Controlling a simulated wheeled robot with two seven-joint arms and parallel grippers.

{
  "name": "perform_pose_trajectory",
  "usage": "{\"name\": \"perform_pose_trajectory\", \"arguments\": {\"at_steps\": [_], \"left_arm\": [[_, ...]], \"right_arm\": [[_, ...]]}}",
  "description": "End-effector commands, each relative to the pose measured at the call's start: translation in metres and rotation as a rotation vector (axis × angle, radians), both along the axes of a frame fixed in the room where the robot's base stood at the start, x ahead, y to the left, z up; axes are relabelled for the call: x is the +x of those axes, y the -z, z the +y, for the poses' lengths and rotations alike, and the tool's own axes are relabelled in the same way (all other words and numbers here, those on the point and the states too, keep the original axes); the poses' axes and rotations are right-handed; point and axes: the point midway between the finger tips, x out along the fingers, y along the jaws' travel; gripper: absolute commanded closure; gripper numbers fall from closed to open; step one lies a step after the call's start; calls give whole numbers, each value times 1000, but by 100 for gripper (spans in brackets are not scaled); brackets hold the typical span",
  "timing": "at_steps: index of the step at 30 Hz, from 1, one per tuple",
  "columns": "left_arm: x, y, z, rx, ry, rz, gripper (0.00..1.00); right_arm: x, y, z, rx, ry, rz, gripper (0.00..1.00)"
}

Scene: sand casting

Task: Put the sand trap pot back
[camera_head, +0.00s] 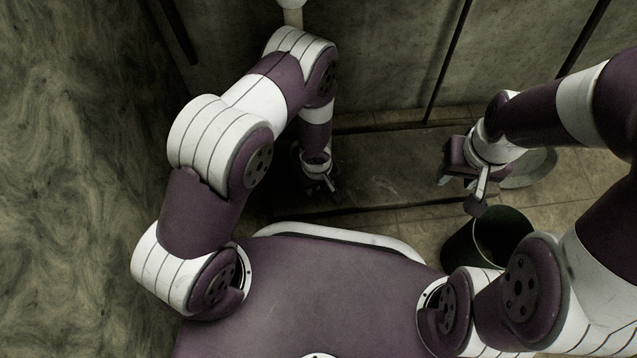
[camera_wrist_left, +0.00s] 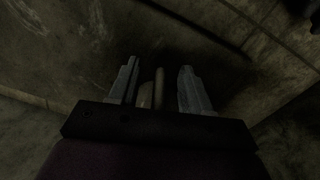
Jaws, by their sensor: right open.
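No object here is clearly the sand trap pot. A dark, open-topped round pot or bucket (camera_head: 490,240) stands on the floor at the right, below my right gripper. A pale round vessel or disc (camera_head: 535,168) lies partly hidden behind that gripper. My right gripper (camera_head: 461,192) is open above the floor, beside the dark pot and apart from it. My left gripper (camera_head: 322,186) hangs over the dark slab in the middle. In the left wrist view my left gripper (camera_wrist_left: 157,88) has its fingers apart. A thin rod-like shape shows between them, touching neither finger; I cannot tell what it is.
A dark, low slab or bench (camera_head: 385,170) runs along the back wall (camera_head: 390,60). A mottled greenish wall (camera_head: 70,180) closes off the left side. Tiled floor (camera_head: 585,190) shows at the right. The slab's top between my grippers looks clear.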

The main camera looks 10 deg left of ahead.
Motion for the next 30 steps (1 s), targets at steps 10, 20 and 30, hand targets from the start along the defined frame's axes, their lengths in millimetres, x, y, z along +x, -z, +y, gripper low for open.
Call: {"name": "perform_pose_trajectory", "arguments": {"at_steps": [10, 20, 30], "left_arm": [[0, -19, 0, 0, 0, 0, 53], [-2, -75, 2, 0, 0, 0, 53], [-2, -75, 2, 0, 0, 0, 53]], "right_arm": [[0, -16, 0, 0, 0, 0, 57], [0, -62, 0, 0, 0, 0, 57], [0, -60, 0, 0, 0, 0, 57]]}}
